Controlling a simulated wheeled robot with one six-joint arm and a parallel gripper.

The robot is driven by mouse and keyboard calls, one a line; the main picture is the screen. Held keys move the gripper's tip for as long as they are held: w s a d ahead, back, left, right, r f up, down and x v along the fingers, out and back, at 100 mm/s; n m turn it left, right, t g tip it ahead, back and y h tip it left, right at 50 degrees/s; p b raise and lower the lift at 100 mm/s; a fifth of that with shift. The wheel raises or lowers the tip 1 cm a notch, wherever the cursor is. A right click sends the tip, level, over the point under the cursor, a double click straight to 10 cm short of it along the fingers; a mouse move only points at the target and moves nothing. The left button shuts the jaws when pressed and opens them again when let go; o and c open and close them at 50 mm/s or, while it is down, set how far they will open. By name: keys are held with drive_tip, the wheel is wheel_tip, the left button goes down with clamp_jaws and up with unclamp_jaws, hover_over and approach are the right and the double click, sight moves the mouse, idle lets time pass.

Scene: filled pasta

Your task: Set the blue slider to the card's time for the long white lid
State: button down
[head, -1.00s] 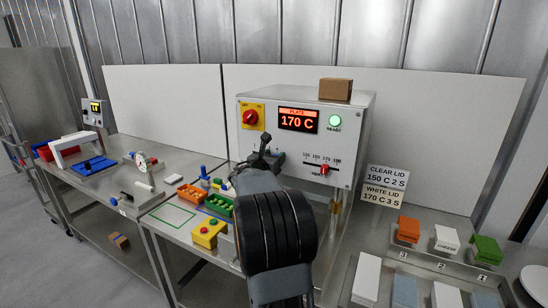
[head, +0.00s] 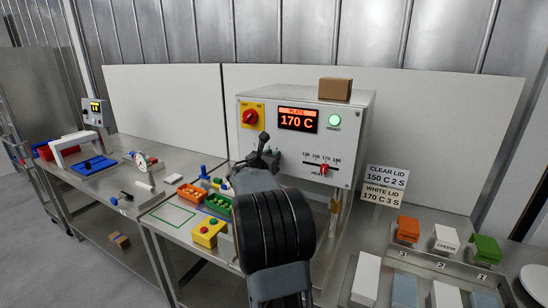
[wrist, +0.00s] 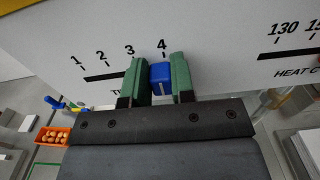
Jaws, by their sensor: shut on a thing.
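My gripper (head: 264,157) is at the front of the machine (head: 345,130), left of the red heat slider (head: 323,169). In the wrist view its green fingers (wrist: 160,80) are shut on the blue slider (wrist: 161,76), one on each side. The slider is below the 4 on a scale marked 1 to 4; the slot shows to its left and its label is mostly hidden. The white lid card (head: 382,197) reads 170 C 3 S. The clear lid card (head: 386,177) above it reads 150 C 2 S.
The plate display (head: 298,120) reads 170 C and the ready lamp (head: 335,120) is green. A red knob on a yellow plate (head: 250,117) is at the machine's upper left. An orange bin (head: 190,195) and a yellow button box (head: 208,232) stand on the bench at left.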

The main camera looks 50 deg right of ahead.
drive_tip(key=shift+w+a, duration=0.2)
drive_tip(key=shift+w, duration=0.45)
drive_tip(key=shift+w+a, duration=0.15)
drive_tip(key=shift+w, duration=0.45)
drive_tip(key=c, duration=1)
unclamp_jaws()
drive_tip(key=shift+o, duration=0.2)
drive_tip(key=b+v, duration=0.3)
drive_tip(key=v, duration=1.1)
drive_tip(key=shift+d, duration=0.1)
